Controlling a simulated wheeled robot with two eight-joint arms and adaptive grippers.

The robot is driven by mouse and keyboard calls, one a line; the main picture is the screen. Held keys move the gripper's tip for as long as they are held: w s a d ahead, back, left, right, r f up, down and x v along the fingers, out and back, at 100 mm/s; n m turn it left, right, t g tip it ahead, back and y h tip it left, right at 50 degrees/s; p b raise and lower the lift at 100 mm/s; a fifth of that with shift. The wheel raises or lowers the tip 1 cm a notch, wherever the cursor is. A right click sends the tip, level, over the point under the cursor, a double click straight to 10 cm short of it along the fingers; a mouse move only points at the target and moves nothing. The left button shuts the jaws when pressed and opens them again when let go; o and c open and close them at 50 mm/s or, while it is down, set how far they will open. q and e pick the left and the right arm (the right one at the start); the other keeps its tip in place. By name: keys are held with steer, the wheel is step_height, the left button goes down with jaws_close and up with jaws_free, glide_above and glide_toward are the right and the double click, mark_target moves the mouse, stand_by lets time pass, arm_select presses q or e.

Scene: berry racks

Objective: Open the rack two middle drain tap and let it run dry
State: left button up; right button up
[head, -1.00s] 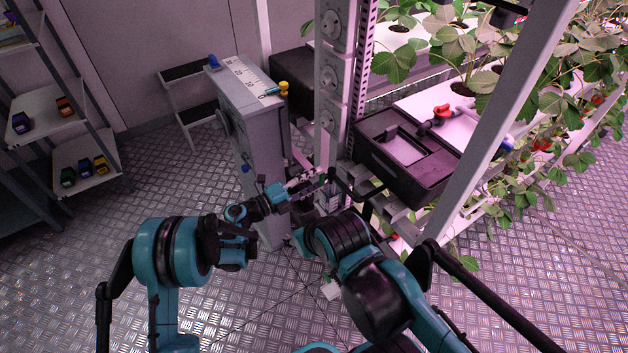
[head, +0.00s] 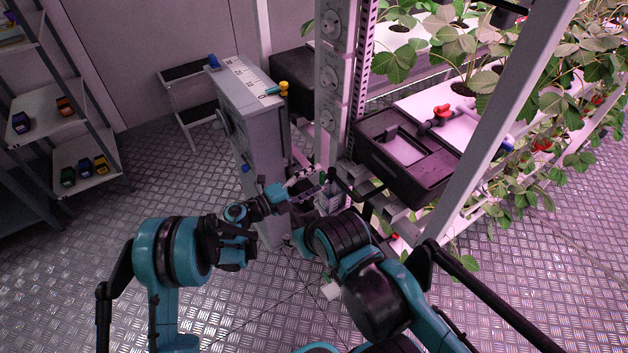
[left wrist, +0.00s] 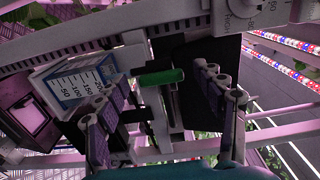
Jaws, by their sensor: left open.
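A green bar-shaped handle (left wrist: 161,77) shows in the left wrist view, among grey and dark parts under the rack. It looks like a tap lever, but I cannot tell which rack or level it belongs to. My left gripper (head: 306,186) is open beside the rack post, below the black tank. In the left wrist view its two fingers (left wrist: 165,105) are spread either side of the handle, nearer the camera; no contact is clear. The tap outlet and any water are not visible.
A black tank (head: 375,133) with a red-handled valve (head: 442,111) sits on the rack. A grey cabinet (head: 252,125) stands left of the grey post (head: 328,85). A graduated container (left wrist: 78,88) is close to the left finger. Shelves (head: 85,160) stand far left; floor between is clear.

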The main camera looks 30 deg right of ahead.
arm_select(q)
steer(key=a, duration=1.2)
steer(key=shift+s, duration=0.45)
